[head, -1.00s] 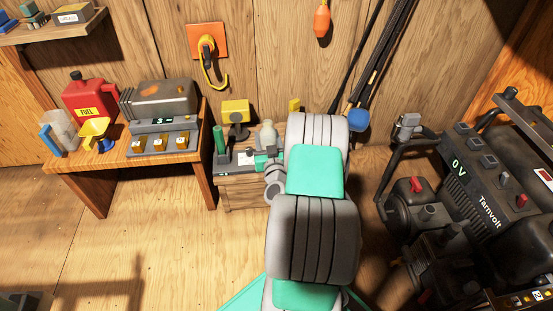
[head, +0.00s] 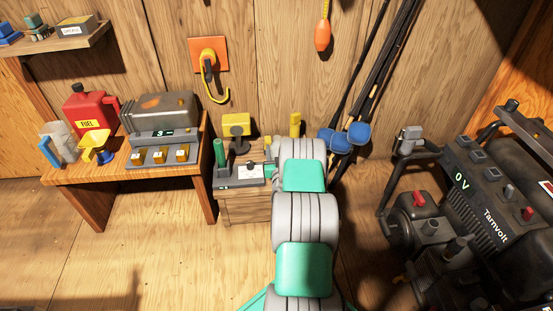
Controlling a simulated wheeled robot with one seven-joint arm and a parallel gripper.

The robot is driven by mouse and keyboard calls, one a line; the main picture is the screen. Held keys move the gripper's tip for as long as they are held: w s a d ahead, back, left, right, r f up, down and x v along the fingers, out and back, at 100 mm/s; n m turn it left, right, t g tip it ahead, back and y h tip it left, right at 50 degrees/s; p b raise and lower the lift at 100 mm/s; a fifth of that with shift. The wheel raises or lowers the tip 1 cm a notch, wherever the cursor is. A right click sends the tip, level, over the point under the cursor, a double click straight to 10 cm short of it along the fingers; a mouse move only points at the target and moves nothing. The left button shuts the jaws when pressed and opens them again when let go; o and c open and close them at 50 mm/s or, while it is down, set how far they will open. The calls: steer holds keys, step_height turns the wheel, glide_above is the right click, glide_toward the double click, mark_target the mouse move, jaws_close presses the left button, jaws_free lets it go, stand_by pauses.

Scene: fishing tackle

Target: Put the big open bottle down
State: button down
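My arm reaches away from me to the wooden crate (head: 245,208) by the back wall. Only a small grey and teal part of my gripper (head: 270,169) shows at the arm's left edge, over the right side of the crate. The fingers are hidden behind the arm, so I cannot see whether they are open or shut. I cannot make out the big open bottle in this view; the arm covers the right part of the crate top.
A grey device with a green handle (head: 219,153) and a yellow-headed stand (head: 236,124) are on the crate's left. A wooden table (head: 95,195) at left holds a red fuel can (head: 88,108). Rods with blue ends (head: 358,133) lean behind; a dark generator (head: 480,200) stands right.

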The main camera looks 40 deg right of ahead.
mark_target(277, 155)
step_height(277, 155, down, 3)
steer(key=shift+w+d+f+b, duration=0.15)
steer(key=shift+b, duration=0.4)
steer(key=shift+f+b, duration=0.3)
steer(key=c, duration=0.6)
jaws_free()
steer(key=shift+c, duration=0.2)
